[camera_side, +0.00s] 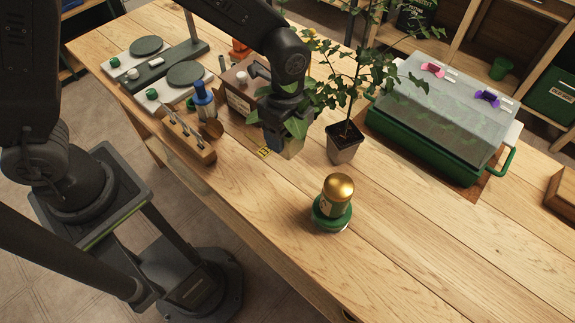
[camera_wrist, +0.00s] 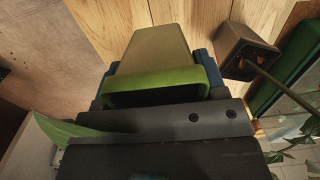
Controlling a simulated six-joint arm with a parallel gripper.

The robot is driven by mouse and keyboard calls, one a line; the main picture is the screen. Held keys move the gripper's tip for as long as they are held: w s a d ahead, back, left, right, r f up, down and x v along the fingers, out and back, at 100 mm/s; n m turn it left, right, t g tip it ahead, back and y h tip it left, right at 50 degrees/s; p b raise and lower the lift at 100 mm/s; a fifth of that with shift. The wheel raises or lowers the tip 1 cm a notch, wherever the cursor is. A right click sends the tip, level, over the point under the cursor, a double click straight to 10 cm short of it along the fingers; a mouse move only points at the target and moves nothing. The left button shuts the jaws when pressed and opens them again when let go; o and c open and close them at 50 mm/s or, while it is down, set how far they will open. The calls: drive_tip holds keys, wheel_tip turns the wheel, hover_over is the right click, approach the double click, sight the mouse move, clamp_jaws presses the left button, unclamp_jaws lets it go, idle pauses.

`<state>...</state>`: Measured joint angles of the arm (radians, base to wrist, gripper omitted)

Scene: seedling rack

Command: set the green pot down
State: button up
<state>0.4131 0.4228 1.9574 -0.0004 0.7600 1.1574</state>
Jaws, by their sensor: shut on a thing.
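The green pot (camera_side: 294,148) is held in my gripper (camera_side: 283,140) over the middle of the table, with a leafy plant in it. Leaves and my gripper hide much of the pot in the side view. In the wrist view the pot (camera_wrist: 155,48) shows its olive wall and brighter green rim, with blue fingers of my gripper (camera_wrist: 158,75) on either side. My gripper is shut on it. I cannot tell whether its base touches the wooden table (camera_side: 400,240).
A grey pot (camera_side: 344,150) with a tall plant stands close on the right. A green propagator (camera_side: 430,135) lies beyond it. A gold-topped green jar (camera_side: 333,200) is in front. A wooden tool block (camera_side: 190,143) and a box (camera_side: 240,100) are left. The front right tabletop is clear.

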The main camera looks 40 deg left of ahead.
wheel_tip(320, 180, down, 9)
drive_tip(key=shift+r, duration=0.1)
idle(0.3)
drive_tip(key=o, duration=1)
drive_tip(key=shift+f, duration=0.2)
drive_tip(key=shift+r, duration=0.1)
